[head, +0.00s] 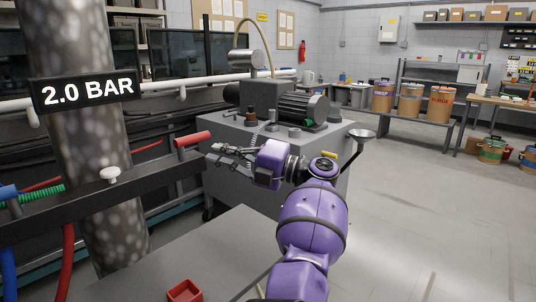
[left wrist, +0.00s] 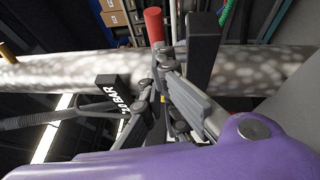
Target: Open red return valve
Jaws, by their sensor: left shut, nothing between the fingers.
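The red valve handle (head: 193,139) sticks out sideways above the right part of a dark rail (head: 120,195). It also shows at the top of the left wrist view (left wrist: 153,25). My left gripper (head: 213,153) is shut and empty, just right of and slightly below the red handle in the head view. In the left wrist view its fingertips (left wrist: 165,58) are close to the base end of the handle and overlap it in the picture. I cannot tell whether they touch it. The valve body is mostly hidden. My right gripper is not in view.
A mottled column (head: 92,130) with a "2.0 BAR" sign (head: 87,90) stands behind the rail. A white knob (head: 109,173) and a blue handle (head: 8,192) are left along it. A grey machine cabinet (head: 240,140) stands behind my gripper. A red tray (head: 185,291) lies below.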

